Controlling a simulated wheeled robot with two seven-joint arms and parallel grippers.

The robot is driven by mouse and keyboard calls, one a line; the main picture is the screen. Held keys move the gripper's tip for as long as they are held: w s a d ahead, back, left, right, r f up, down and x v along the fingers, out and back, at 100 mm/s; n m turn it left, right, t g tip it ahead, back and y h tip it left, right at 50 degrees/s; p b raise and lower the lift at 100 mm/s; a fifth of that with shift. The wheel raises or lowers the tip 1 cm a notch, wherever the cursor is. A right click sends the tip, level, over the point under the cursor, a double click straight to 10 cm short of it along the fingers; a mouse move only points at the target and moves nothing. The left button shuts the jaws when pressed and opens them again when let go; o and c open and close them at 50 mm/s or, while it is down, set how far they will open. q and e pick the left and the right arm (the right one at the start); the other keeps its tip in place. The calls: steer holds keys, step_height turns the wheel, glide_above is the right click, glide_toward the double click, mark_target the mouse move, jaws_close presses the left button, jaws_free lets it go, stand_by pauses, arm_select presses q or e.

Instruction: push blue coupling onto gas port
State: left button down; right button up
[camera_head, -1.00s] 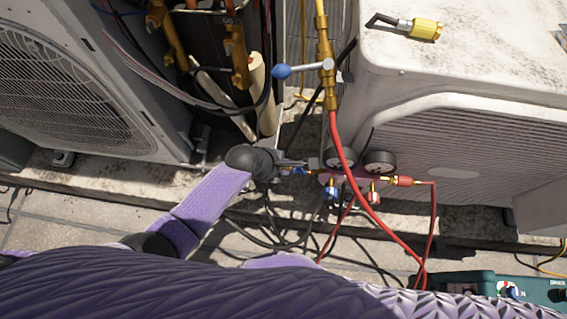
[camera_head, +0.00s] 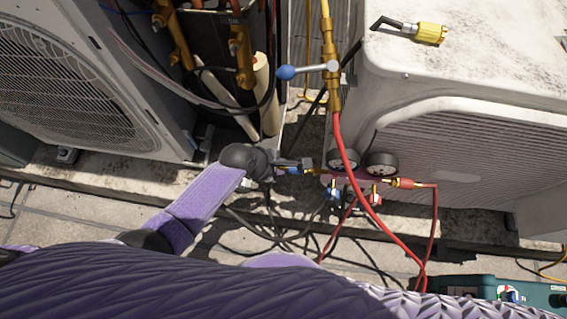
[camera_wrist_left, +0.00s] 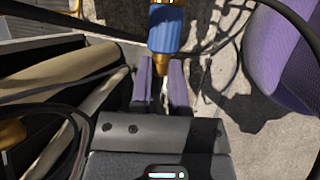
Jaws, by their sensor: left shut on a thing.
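The blue coupling (camera_head: 293,170) is a blue sleeve with brass ends, left of the gauge manifold. My left gripper (camera_head: 284,164) is shut on its brass end; in the left wrist view that end runs between the fingers (camera_wrist_left: 160,82) and the blue sleeve (camera_wrist_left: 165,30) stands beyond them. A brass fitting (camera_head: 311,171) shows between the sleeve and the manifold; I cannot tell if they are joined. Two brass valves (camera_head: 241,58) (camera_head: 174,36) stand on the left condenser; I cannot tell which bears the gas port. My right gripper is out of view.
The manifold has two gauges (camera_head: 381,164), a red coupling (camera_head: 403,183) and a red hose (camera_head: 364,190). A yellow-ended tool (camera_head: 428,33) lies on the right condenser (camera_head: 480,60). Dark hoses and cables cross the narrow gap.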

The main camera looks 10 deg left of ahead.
arm_select(q)
steer(key=a, duration=0.3)
steer(key=shift+a, duration=0.1)
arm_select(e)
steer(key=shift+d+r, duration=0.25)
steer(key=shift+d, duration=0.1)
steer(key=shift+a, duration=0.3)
